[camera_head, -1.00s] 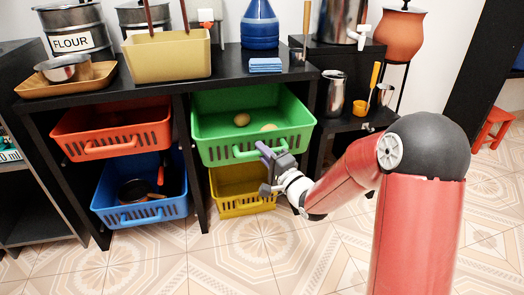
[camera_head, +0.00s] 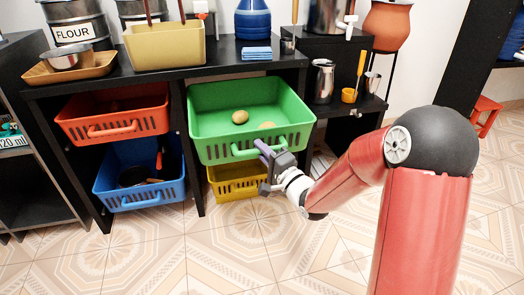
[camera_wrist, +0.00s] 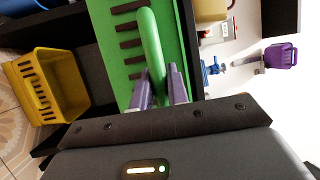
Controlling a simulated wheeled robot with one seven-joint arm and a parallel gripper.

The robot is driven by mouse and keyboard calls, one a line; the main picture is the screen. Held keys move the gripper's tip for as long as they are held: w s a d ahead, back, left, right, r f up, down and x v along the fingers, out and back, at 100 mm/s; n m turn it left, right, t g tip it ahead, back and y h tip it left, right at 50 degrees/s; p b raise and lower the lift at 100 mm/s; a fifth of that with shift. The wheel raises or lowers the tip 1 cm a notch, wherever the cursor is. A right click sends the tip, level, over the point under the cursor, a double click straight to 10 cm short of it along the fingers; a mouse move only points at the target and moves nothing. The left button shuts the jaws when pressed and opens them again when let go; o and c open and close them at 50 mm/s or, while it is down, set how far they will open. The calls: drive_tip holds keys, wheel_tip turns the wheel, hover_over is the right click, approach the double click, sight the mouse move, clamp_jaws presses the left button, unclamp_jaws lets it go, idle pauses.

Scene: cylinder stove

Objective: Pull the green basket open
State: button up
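The green basket (camera_head: 222,122) sits in the upper right bay of the black shelf unit and sticks out past its front. Two brown round items (camera_head: 240,117) lie inside. My gripper (camera_head: 270,151) is at the handle on the basket's front. In the wrist view, the green handle (camera_wrist: 151,45) runs down between the two purple fingers of my gripper (camera_wrist: 160,88), which are closed on it. The basket's slotted front (camera_wrist: 120,60) lies beyond.
A yellow basket (camera_head: 236,180) is below the green one. Red (camera_head: 112,112) and blue (camera_head: 138,195) baskets fill the left bays. The black top (camera_head: 222,66) holds a tan bin (camera_head: 163,47) and canisters. The tiled floor in front is clear.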

drive_tip(key=o, duration=0.5)
drive_tip(key=shift+c, duration=0.2)
drive_tip(key=v, duration=0.7)
drive_tip(key=shift+s+d, duration=0.25)
drive_tip(key=shift+d, duration=0.05)
drive_tip(key=shift+f, duration=0.1)
